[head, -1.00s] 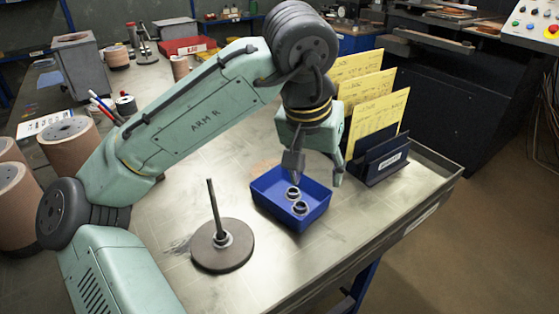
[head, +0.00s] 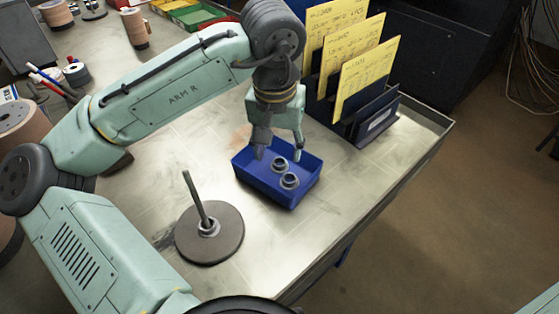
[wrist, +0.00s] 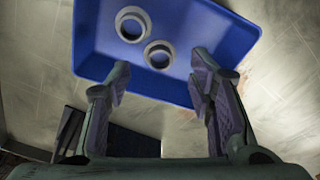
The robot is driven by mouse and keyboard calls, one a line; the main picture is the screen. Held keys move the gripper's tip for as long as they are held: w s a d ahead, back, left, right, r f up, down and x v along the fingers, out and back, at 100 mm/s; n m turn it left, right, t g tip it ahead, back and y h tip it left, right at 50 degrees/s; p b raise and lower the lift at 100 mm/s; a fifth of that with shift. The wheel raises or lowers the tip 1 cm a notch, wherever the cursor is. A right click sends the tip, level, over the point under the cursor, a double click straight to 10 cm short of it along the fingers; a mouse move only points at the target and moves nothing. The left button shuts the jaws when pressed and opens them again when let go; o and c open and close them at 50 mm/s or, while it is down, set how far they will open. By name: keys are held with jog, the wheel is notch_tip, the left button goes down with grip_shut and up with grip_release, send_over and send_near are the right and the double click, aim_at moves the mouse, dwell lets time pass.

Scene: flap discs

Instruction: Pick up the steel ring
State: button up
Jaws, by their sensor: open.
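Two small grey steel rings lie in a blue bin (head: 262,190): one farther back (head: 280,170), one nearer the front (head: 290,186). In the wrist view they show as a larger ring (wrist: 133,39) and a smaller-looking ring (wrist: 159,66) on the bin floor. I cannot tell which is the task's ring. My gripper (head: 278,153) is open and empty, pointing down over the back part of the bin. In the wrist view its fingers (wrist: 160,76) are spread apart below the rings, touching neither. The fingertips' height above the floor is unclear.
A round base with an upright rod (head: 210,232) stands left of the bin, a collar around the rod's foot. A dark rack with yellow cards (head: 368,70) stands close behind and right of the bin. The bench's raised right edge (head: 400,190) lies beyond. Bench front of the bin is clear.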

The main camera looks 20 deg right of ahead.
aim_at(279, 157)
jog(key=shift+w+d+f, duration=0.1)
jog(key=shift+w+f, duration=0.05)
jog(key=shift+f, duration=0.75)
jog(key=shift+w+d+f, duration=0.1)
jog(key=shift+f, duration=0.8)
jog(key=c, duration=0.9)
